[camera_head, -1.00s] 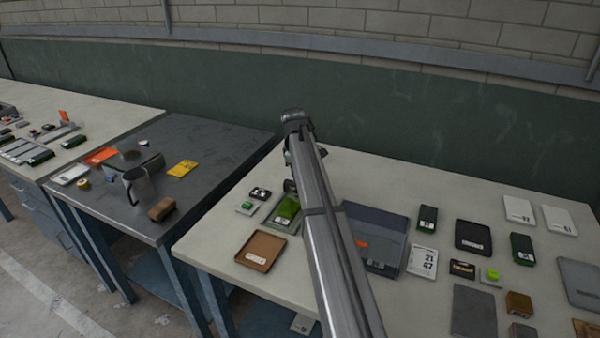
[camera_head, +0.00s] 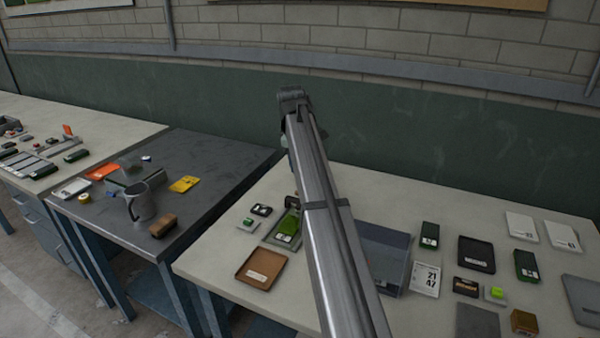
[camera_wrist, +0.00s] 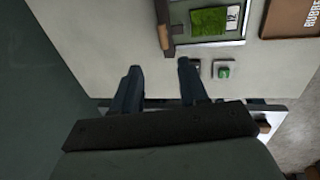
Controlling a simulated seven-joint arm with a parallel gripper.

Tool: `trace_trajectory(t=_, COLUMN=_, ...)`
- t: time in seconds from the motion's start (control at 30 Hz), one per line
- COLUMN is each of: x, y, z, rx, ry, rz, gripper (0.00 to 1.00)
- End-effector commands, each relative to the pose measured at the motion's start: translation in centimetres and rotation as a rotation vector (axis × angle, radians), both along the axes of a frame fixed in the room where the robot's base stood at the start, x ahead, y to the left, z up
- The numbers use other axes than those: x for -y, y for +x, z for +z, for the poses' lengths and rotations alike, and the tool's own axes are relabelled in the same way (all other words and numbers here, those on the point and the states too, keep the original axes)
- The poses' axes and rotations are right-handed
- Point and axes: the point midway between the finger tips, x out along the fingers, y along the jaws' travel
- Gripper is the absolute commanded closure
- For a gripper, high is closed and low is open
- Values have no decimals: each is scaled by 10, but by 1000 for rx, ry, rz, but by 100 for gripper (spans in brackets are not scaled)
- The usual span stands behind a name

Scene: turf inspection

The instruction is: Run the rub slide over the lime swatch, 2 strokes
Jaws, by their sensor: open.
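The lime swatch (camera_head: 289,226), a bright green turf patch with a white label marked 12, lies in a grey frame on the pale bench, left of my arm. It also shows at the top of the wrist view (camera_wrist: 207,20). A brown and dark block (camera_wrist: 165,27) stands at the frame's left edge in the wrist view; I cannot tell whether it is the rub slide. My gripper (camera_wrist: 160,68) is open with nothing visible between its fingers, apart from the swatch and block. In the head view my arm hides its fingers.
A brown tray (camera_head: 262,267) lies in front of the swatch. A small green piece on a pale square (camera_head: 247,223) and a dark item (camera_head: 261,210) sit to its left. A grey box (camera_head: 385,255) stands right of my arm. The green wall (camera_head: 450,150) is behind.

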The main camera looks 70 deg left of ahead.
Motion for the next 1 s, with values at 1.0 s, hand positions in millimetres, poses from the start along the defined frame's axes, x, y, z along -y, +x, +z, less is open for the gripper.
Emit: trace_trajectory(t=1.0, x=1, y=-21, z=12, rx=-21, ry=8, rz=1, gripper=57)
